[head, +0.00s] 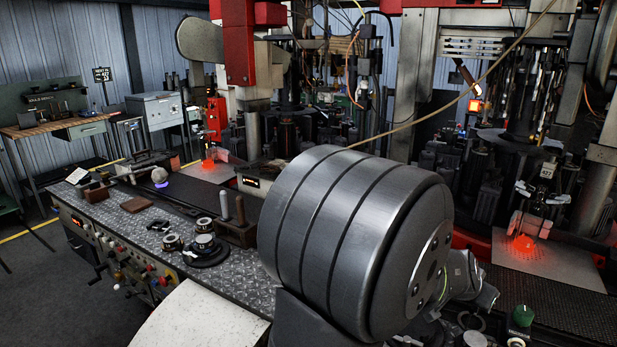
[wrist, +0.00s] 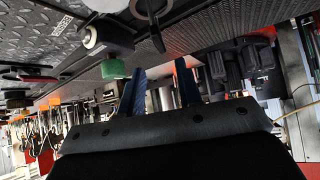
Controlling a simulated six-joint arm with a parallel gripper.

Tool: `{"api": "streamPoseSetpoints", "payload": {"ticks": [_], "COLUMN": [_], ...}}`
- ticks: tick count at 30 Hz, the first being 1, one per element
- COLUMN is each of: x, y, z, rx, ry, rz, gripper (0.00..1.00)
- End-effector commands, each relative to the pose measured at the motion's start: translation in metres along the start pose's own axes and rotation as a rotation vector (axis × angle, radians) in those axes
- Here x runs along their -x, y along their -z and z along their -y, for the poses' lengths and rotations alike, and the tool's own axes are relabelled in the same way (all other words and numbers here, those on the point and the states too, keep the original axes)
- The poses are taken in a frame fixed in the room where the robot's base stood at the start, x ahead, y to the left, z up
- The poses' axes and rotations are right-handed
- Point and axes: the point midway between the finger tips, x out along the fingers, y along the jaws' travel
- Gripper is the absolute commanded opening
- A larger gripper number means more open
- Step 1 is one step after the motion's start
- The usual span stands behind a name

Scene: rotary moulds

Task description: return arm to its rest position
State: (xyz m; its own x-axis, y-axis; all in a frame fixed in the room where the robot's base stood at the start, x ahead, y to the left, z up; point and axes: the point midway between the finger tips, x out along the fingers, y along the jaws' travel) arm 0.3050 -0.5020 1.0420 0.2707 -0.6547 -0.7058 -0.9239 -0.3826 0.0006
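My gripper (wrist: 162,80) shows in the wrist view as two dark blue fingers with a clear gap between them. I see nothing held in the gap, only machinery behind it. In the head view my own arm's large dark grey cylindrical link fills the front centre, and the gripper cannot be made out behind it. The wrist picture looks upside down, with the bench surface along the top.
A glowing orange piece (head: 523,243) sits on a perforated plate (head: 560,266) at right; another glowing piece (head: 208,163) is farther left. A tread-plate bench (head: 150,222) carries a wooden block (head: 236,232) with handles. A green knob (head: 522,316) stands front right. Tall machines fill the back.

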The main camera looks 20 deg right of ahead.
Motion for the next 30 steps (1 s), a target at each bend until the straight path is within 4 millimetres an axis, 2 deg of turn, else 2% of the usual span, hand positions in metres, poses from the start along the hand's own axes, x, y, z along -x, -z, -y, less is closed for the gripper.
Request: {"api": "streamPoseSetpoints", "payload": {"ticks": [12, 18, 21, 30], "x": [-0.062, -0.086, -0.093, -0.09], "y": [-0.001, -0.001, -0.002, 0.0], "z": [0.0, 0.0, 0.0, 0.0], "rx": [0.0, 0.0, 0.001, -0.001], "ry": [0.0, 0.0, 0.0, 0.0], "rz": [0.002, 0.001, 0.001, 0.0], "gripper": [0.32, 0.32, 0.32, 0.32]}}
